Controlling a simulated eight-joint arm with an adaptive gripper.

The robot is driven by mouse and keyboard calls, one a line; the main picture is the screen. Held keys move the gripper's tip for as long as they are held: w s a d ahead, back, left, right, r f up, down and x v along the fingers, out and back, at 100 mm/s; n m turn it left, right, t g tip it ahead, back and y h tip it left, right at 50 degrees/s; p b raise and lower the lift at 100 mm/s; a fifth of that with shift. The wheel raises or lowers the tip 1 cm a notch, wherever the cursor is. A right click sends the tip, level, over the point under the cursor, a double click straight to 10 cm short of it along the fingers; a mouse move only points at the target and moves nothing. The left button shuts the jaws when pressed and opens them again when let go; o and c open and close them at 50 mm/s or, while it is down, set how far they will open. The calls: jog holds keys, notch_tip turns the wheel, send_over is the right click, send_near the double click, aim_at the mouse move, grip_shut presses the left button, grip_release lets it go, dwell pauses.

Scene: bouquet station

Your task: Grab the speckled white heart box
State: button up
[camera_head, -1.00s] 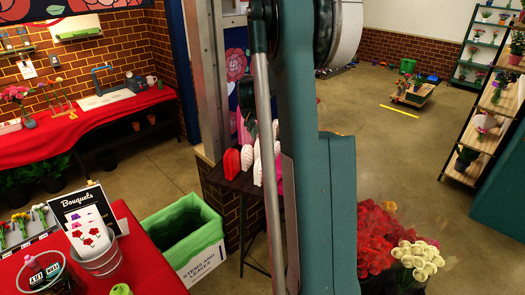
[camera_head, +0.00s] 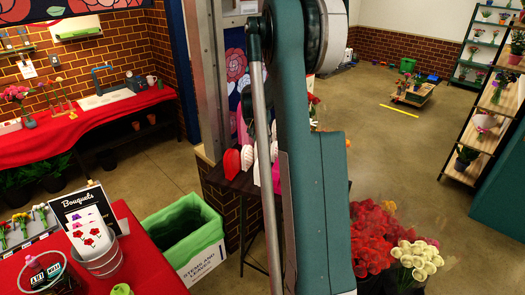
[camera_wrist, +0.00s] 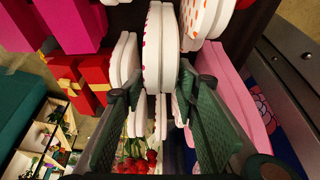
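In the wrist view several heart-shaped boxes stand on edge. A white box with small pink-red marks along its edge (camera_wrist: 152,45) is in the middle, in line with the gap between my fingers. Another white box with orange-red spots (camera_wrist: 201,16) is at the upper right. Plain-looking white boxes stand beside the middle one. My gripper (camera_wrist: 160,90) is open, its two dark green fingers on either side of the middle box; contact cannot be judged. In the head view a white heart box (camera_head: 247,158) shows on the dark stand, and my arm hides my gripper.
A red heart box (camera_head: 231,163) stands at the left of the dark stand. The wrist view shows red boxes with gold ribbon (camera_wrist: 88,75), magenta boxes (camera_wrist: 75,25) and a pink heart box (camera_wrist: 235,85) close around. A green-lined bin (camera_head: 186,228) is below the stand.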

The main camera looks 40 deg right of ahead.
grip_shut()
jog(key=shift+r, duration=0.1)
dwell(0.3)
notch_tip(320, 180, up, 18)
jog(key=shift+b, duration=0.3)
dwell(0.5)
dwell(0.4)
